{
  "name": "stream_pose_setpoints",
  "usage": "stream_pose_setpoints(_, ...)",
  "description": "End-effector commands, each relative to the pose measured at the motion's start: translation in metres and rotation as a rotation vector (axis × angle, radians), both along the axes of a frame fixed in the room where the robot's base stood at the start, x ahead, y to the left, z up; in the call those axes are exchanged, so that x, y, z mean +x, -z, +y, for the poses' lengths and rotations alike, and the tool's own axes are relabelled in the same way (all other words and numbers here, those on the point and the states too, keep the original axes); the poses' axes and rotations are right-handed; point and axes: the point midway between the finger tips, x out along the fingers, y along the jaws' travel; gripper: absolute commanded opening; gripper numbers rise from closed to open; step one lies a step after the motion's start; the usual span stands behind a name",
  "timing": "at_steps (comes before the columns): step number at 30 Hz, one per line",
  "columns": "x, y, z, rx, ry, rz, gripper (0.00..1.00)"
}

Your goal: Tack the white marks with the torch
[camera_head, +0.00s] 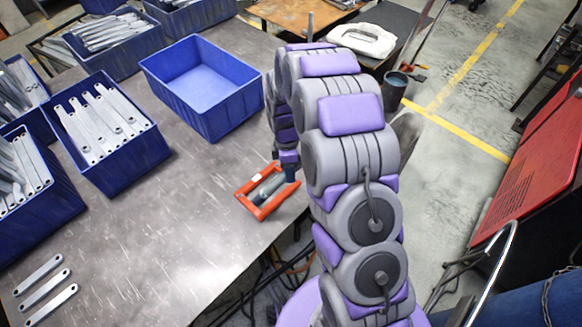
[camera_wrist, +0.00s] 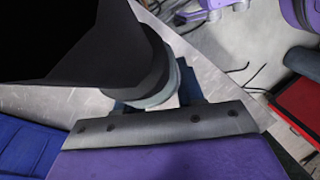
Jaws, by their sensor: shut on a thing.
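My gripper (camera_head: 289,166) is low at the table's right edge, mostly hidden behind my arm. In the wrist view, a dark, rounded body with grey rings (camera_wrist: 158,75), seemingly the torch, sits at the grip and is largely in shadow. My gripper is shut on it. Right beside my gripper in the head view is an orange-red frame (camera_head: 257,208) with a grey cylindrical part inside. I cannot tell whether that part belongs to the torch. No white marks can be made out clearly. Several loose galvanized brackets (camera_head: 46,290) lie at the front left.
An empty blue bin (camera_head: 203,112) stands at the back of the table. Another blue bin (camera_head: 150,160) holds several brackets, with more filled bins at left. The middle of the table (camera_head: 165,225) is clear. A red panel (camera_head: 535,155) stands at far right.

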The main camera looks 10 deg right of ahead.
Motion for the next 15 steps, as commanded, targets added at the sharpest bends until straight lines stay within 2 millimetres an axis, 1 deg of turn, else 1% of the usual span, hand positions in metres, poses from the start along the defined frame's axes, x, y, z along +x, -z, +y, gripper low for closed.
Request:
stream_pose_setpoints(5, 0.000, 0.013, -0.001, 0.000, 0.001, 0.002, 0.00)
stream_pose_setpoints(15, -0.001, 0.049, -0.003, 0.004, 0.004, 0.004, 0.00)
